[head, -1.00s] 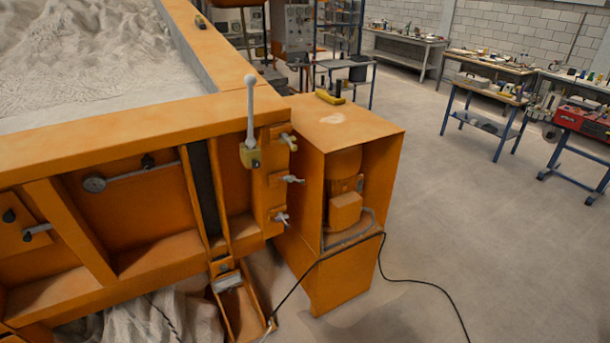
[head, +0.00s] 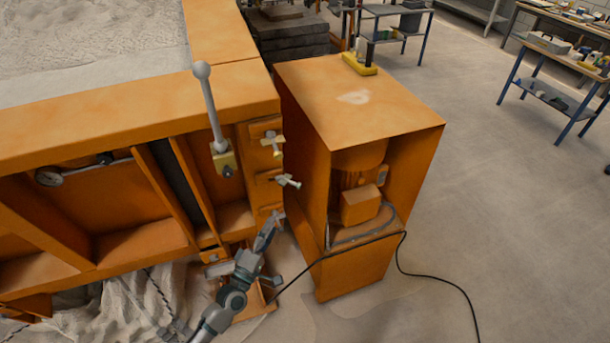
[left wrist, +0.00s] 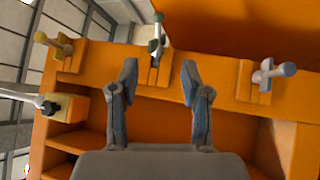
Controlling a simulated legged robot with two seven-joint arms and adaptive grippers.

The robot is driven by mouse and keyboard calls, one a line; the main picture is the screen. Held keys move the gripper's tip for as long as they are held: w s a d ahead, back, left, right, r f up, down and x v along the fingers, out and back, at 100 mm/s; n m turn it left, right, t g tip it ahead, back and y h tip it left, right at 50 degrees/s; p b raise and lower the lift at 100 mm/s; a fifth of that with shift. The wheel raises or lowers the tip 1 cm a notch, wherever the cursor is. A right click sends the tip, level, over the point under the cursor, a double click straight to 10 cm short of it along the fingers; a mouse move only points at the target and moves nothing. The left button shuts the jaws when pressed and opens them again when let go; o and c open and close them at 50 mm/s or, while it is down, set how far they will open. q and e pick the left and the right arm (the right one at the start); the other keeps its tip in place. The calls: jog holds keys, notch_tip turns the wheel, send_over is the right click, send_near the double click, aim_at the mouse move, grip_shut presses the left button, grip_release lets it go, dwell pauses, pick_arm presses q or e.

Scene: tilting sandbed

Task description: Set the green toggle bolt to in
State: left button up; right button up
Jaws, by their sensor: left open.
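Three toggle bolts sit in a column on the orange frame's right end in the head view. The top bolt (head: 272,142) has a yellowish handle, also in the left wrist view (left wrist: 55,43). The middle bolt (head: 286,181) looks pale; in the left wrist view (left wrist: 157,46) it has a dark grey-green handle. My left gripper (head: 273,220) is open and empty below the middle bolt; in the left wrist view (left wrist: 159,75) that bolt lies beyond the finger gap, apart from the fingers. My right gripper is out of view.
A lever (head: 207,105) with a pale knob stands left of the bolts. An orange motor cabinet (head: 350,110) stands close on the right, with a black cable (head: 435,277) on the floor.

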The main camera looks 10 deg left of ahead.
aim_at(295, 185)
pick_arm(q)
jog(key=x, duration=0.5)
jog(key=p+x, duration=0.1)
jog(key=x, duration=0.4)
jog(key=p+x, duration=0.1)
jog(key=x, duration=0.5)
jog(key=shift+s+d, duration=0.2)
jog(key=shift+d, duration=0.1)
jog(key=shift+w+a, duration=0.2)
jog(key=shift+w, duration=0.1)
jog(key=shift+a, duration=0.2)
jog(key=shift+c, duration=1.1)
jog(key=shift+d, duration=0.15)
grip_shut()
jog(key=shift+s+f, duration=0.1)
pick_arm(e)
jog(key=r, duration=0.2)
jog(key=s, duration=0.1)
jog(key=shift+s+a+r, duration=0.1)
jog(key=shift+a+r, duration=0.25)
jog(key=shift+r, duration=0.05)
